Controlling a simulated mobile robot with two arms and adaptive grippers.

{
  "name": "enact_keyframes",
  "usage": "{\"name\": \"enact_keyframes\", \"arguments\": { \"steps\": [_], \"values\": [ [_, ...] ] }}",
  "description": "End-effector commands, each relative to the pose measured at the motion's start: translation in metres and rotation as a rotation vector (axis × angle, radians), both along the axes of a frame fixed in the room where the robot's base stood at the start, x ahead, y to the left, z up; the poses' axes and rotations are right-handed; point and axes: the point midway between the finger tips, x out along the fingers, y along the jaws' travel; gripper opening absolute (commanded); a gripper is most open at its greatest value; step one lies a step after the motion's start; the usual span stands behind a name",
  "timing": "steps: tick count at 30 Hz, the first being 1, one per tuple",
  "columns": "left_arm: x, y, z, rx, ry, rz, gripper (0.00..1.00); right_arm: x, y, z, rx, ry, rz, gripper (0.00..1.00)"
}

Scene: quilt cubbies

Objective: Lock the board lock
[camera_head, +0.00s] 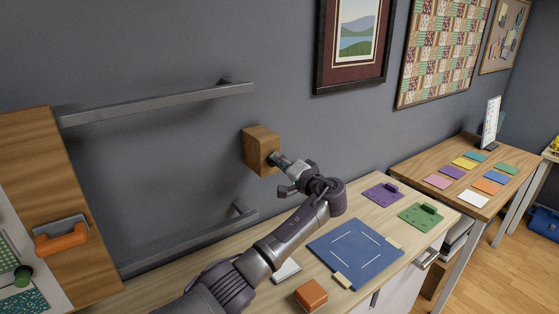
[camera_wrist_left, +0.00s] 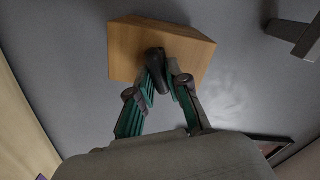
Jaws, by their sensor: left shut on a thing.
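The board lock looks like a wooden block (camera_head: 256,147) fixed to the grey wall between two metal rails, with a dark knob on its front. The block also fills the upper middle of the left wrist view (camera_wrist_left: 125,48), with the dark knob (camera_wrist_left: 155,60) at its lower front. My left gripper (camera_head: 277,161) reaches the block's right face, and its fingers are shut on the knob. The fingertips (camera_wrist_left: 168,74) hide part of the knob. My right gripper is in neither view.
An upper rail (camera_head: 160,103) and a lower rail (camera_head: 190,242) run along the wall. A wooden panel (camera_head: 40,150) with an orange handle (camera_head: 60,238) stands at left. Below my arm, a table holds a blue mat (camera_head: 352,250), an orange block (camera_head: 311,294), and purple (camera_head: 382,193) and green (camera_head: 420,217) pieces.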

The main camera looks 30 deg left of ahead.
Motion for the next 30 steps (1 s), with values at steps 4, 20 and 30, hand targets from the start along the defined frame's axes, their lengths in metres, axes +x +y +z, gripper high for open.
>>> {"name": "enact_keyframes", "arguments": {
  "steps": [4,20,30],
  "values": [
    [0.0,0.0,0.001,0.05,0.125,0.0,0.0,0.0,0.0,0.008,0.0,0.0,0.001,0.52],
    [0.0,0.0,-0.001,0.173,0.419,0.0,0.0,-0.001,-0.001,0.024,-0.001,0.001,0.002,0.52],
    [0.0,0.0,-0.002,0.192,0.461,0.001,0.0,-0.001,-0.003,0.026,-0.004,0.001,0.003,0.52]
  ]
}}
